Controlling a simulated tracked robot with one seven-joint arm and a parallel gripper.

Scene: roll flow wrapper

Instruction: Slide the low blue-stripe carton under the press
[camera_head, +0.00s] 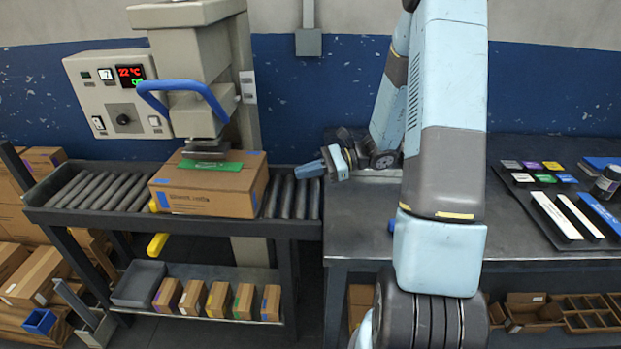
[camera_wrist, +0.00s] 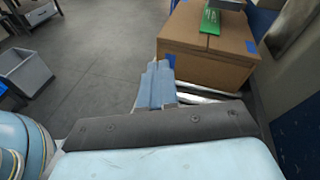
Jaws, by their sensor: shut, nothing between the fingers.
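The low carton (camera_head: 212,187) is brown cardboard with blue tape at its corners and a green strip (camera_head: 211,165) on top. It rests on the roller conveyor, beneath the press head (camera_head: 205,149), which is at or very near its top. The carton also shows in the wrist view (camera_wrist: 206,52), upper right. My gripper (camera_head: 334,162) is shut and empty, at the conveyor's right end, to the right of the carton with a gap of bare rollers between. In the wrist view my gripper's fingers (camera_wrist: 156,84) point toward the carton's near side and look apart from it.
The press has a blue lever (camera_head: 182,95) and a control box (camera_head: 118,93) at left. A dark bench (camera_head: 370,225) adjoins the conveyor (camera_head: 285,226) and holds labels and strips at right. Small cartons (camera_head: 218,299) and a grey bin (camera_head: 138,284) sit on the shelf below.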

